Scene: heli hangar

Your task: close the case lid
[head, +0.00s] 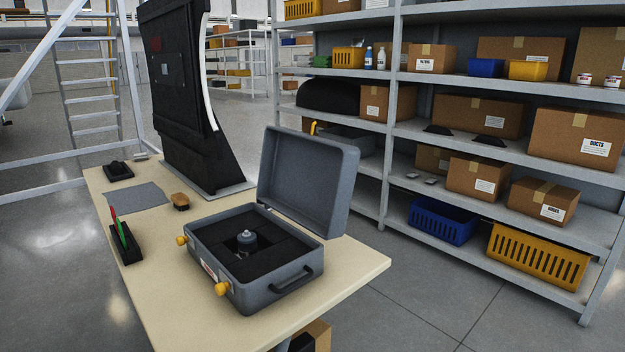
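The grey case (262,290) stands on the right part of the pale table, with a black handle (292,284) on its front right side. Two yellow latches (221,288) stick out from its left side. The case lid (312,187) is open and stands up, tilted back, on the far right side of the case. Black foam (275,243) fills the case, and a small grey metal part (246,241) sits in its middle cutout. Neither of my grippers shows in the head view.
A loaded shelf rack (391,120) stands behind. The table's front right corner is clear.

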